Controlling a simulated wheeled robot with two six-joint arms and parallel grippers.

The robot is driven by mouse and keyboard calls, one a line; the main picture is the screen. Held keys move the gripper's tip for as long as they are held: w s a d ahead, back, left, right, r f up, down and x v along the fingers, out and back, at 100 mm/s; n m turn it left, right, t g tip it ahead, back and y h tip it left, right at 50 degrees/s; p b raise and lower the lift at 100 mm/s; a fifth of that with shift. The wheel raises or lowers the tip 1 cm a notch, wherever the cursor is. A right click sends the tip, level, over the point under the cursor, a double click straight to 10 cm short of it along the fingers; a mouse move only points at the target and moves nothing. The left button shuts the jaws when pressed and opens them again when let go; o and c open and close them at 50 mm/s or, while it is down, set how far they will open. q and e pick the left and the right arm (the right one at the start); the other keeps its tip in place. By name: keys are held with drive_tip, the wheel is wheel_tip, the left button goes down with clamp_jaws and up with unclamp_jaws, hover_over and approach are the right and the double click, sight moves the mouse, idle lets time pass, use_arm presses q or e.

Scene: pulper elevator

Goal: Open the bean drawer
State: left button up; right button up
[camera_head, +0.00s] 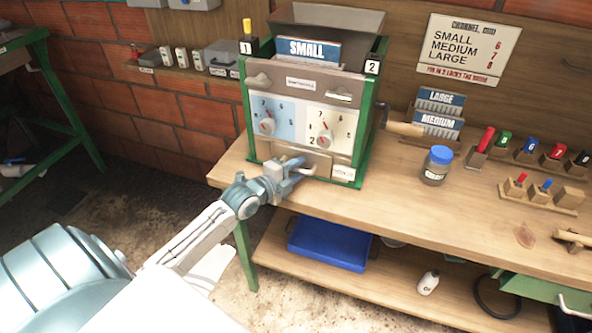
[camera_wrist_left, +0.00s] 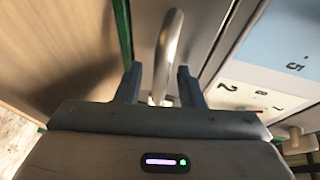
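The bean drawer (camera_head: 318,163) is the tan front low on the green-framed machine (camera_head: 362,125), below the two dials. Its front looks flush with the machine. A curved metal handle (camera_wrist_left: 170,45) stands out from it. My left gripper (camera_head: 297,170) is at the handle and hides part of the drawer front. In the left wrist view the left gripper (camera_wrist_left: 159,84) has its two fingers apart, one on each side of the handle. Gaps show between the fingers and the handle. My right gripper is in neither view.
The machine stands on a wooden bench (camera_head: 390,200). A blue-lidded jar (camera_head: 436,166) and rows of coloured-handled tools are to the right. A blue bin (camera_head: 329,243) sits on the lower shelf. The bench front beside the machine is clear.

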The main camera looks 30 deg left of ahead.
use_arm(q)
drive_tip(key=shift+c, duration=0.4)
clamp_jaws()
drive_tip(key=s+d+p, duration=0.2)
drive_tip(key=s+p, duration=0.2)
drive_tip(key=s, duration=0.5)
drive_tip(key=shift+s+d, duration=0.15)
drive_tip(key=shift+s, duration=0.1)
drive_tip(key=shift+o, duration=0.4)
unclamp_jaws()
